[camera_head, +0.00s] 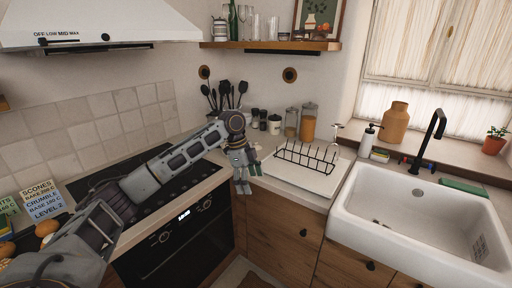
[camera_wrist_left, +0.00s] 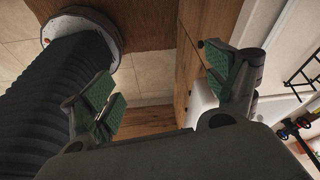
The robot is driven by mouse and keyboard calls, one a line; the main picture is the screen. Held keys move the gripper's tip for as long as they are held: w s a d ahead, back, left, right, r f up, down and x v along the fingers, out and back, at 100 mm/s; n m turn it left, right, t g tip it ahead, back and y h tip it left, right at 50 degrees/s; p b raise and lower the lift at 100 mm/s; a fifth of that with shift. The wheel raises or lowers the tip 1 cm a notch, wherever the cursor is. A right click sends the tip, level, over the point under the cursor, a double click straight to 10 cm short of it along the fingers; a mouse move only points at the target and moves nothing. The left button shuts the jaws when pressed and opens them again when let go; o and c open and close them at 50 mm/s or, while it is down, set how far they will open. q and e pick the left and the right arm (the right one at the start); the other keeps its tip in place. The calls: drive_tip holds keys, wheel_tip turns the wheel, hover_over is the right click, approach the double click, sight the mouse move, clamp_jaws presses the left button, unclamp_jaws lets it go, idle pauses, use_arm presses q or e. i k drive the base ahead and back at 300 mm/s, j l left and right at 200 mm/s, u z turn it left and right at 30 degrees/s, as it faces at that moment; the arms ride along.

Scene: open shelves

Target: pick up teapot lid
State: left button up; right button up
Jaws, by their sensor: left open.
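I cannot make out a teapot or a teapot lid in either view. My left gripper (camera_head: 248,178) is at the front edge of the counter corner, just left of the white drainer board. In the left wrist view its two green-padded fingers (camera_wrist_left: 160,92) are spread apart with nothing between them. Below them are wooden cabinet fronts and a pale floor. My right gripper is not in view.
A black rack (camera_head: 306,158) stands on the white board (camera_head: 290,178). Glass jars (camera_head: 308,122) and a utensil holder (camera_head: 226,101) stand behind. A white sink (camera_head: 410,215) is at right, a black hob (camera_head: 105,172) at left. A wall shelf (camera_head: 270,45) holds bottles and a striped jar (camera_head: 219,29).

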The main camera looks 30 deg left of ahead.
sight(258, 146)
drive_tip(key=i+j, duration=1.4)
drive_tip(key=i, duration=0.25)
